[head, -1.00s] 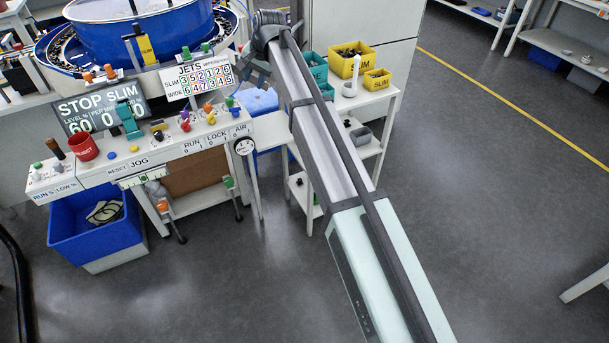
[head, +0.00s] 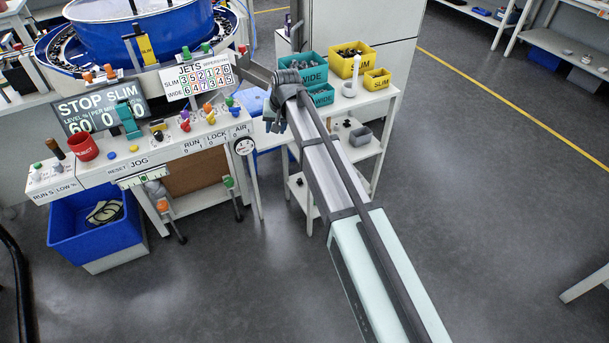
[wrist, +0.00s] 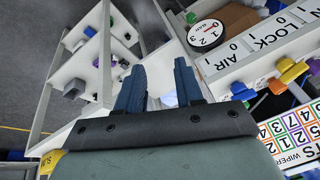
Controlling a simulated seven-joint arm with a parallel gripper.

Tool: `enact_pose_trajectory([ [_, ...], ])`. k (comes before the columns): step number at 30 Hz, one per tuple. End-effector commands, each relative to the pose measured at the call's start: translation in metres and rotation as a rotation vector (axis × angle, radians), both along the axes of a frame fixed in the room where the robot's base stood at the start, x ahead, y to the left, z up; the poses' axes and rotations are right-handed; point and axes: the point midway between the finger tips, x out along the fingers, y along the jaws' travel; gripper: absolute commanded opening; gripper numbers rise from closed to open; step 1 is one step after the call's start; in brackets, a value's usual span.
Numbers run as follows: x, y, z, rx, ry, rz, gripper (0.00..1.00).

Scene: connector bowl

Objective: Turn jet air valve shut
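The white control panel (head: 205,135) has several coloured valve handles below the JETS sign (head: 195,82). A blue handle (head: 234,112) is at the right end, near the AIR label (head: 239,129). In the wrist view, the blue handle (wrist: 242,91) lies right of my fingers, with a yellow handle (wrist: 291,72) beyond it. I cannot tell for certain which handle is the jet air valve. My gripper (head: 274,120) is right of the panel and apart from the handles. In the wrist view, my gripper (wrist: 159,88) has its two dark blue fingers spread and empty.
A round dial (head: 244,146) is on the panel's right front corner. Teal bins (head: 311,75) and yellow bins (head: 350,65) stand on the white shelf cart (head: 375,105) at right. The blue bowl feeder (head: 140,35) stands behind the panel. Open floor lies in front.

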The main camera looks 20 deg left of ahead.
Motion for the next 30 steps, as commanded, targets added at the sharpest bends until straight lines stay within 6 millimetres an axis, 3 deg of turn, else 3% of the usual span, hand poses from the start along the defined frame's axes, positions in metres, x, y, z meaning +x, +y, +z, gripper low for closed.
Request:
enact_pose_trajectory([
  [30, -0.040, -0.095, -0.124, -0.135, 0.026, 0.103, 0.36],
])
